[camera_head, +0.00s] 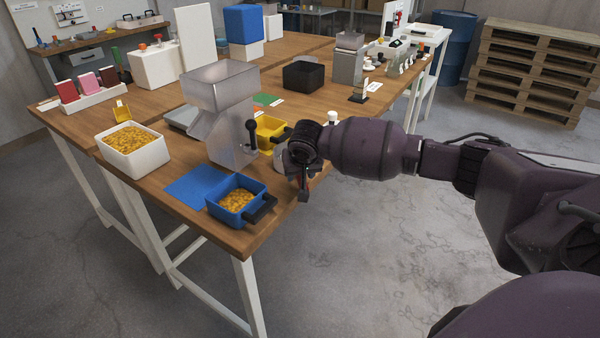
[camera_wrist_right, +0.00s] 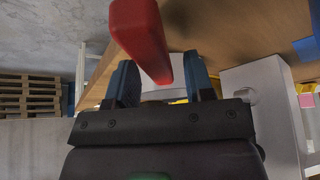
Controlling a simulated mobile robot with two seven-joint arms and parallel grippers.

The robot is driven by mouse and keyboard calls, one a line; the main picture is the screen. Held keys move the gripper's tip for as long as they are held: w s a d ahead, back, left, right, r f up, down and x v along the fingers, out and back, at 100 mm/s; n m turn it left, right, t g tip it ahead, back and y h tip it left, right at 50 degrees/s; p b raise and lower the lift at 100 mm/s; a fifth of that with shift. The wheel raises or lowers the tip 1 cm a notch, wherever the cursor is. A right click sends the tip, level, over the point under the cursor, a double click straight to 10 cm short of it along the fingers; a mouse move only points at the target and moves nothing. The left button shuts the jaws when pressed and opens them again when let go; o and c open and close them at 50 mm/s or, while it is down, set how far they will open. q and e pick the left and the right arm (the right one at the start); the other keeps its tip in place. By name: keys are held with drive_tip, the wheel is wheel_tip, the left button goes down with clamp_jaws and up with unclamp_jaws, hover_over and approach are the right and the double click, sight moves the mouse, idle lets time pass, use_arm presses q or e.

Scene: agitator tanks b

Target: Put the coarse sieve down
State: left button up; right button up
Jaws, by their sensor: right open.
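My right gripper (camera_head: 302,178) is over the table's front right edge, its fingers partly hidden by the wrist. In the right wrist view the gripper (camera_wrist_right: 160,85) is open, and a red bar-like handle (camera_wrist_right: 143,38) lies between its fingers with gaps showing. The handle may belong to the coarse sieve, but the sieve's body is not clearly seen. A pale rounded part (camera_head: 281,158) shows beside the gripper. A blue tray (camera_head: 220,212) with a black handle holds orange granules on the front edge, left of the gripper. My left gripper is not in view.
A metal hopper (camera_head: 222,105) stands behind the blue mat (camera_head: 192,187). A yellow tray (camera_head: 268,130) is beside it. A white bin (camera_head: 140,158) of orange pieces stands at left. A black box (camera_head: 304,76) is farther back.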

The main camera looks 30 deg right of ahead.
drive_tip(key=p+v, duration=0.1)
drive_tip(key=v, duration=0.4)
drive_tip(key=shift+r+p, duration=0.4)
drive_tip(key=p+v, duration=0.1)
drive_tip(key=v, duration=0.5)
drive_tip(key=shift+s, duration=0.2)
